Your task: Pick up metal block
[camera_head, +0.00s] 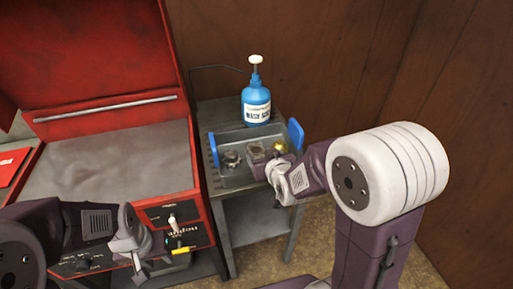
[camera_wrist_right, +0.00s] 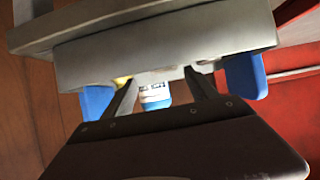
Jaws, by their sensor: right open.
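A clear tray (camera_head: 236,183) with blue end handles stands on the grey side table and holds several small metal parts. A block-shaped grey-brown part, likely the metal block (camera_head: 256,152), sits near its middle. A darker rounded metal part (camera_head: 232,159) lies to its left and a gold part (camera_head: 279,146) to its right. My right gripper (camera_head: 277,177) is open at the tray's front right edge, close to the block. In the right wrist view its fingers (camera_wrist_right: 161,95) are apart, with no object seen held between them. My left gripper (camera_head: 140,268) hangs before the red cabinet; its jaw opening is unclear.
A blue pump bottle (camera_head: 256,106) stands behind the tray; it shows upside down in the right wrist view (camera_wrist_right: 155,95). The red open-lidded cabinet (camera_head: 103,116) stands left of the table (camera_head: 283,127). A brown wall (camera_head: 320,60) closes off the back.

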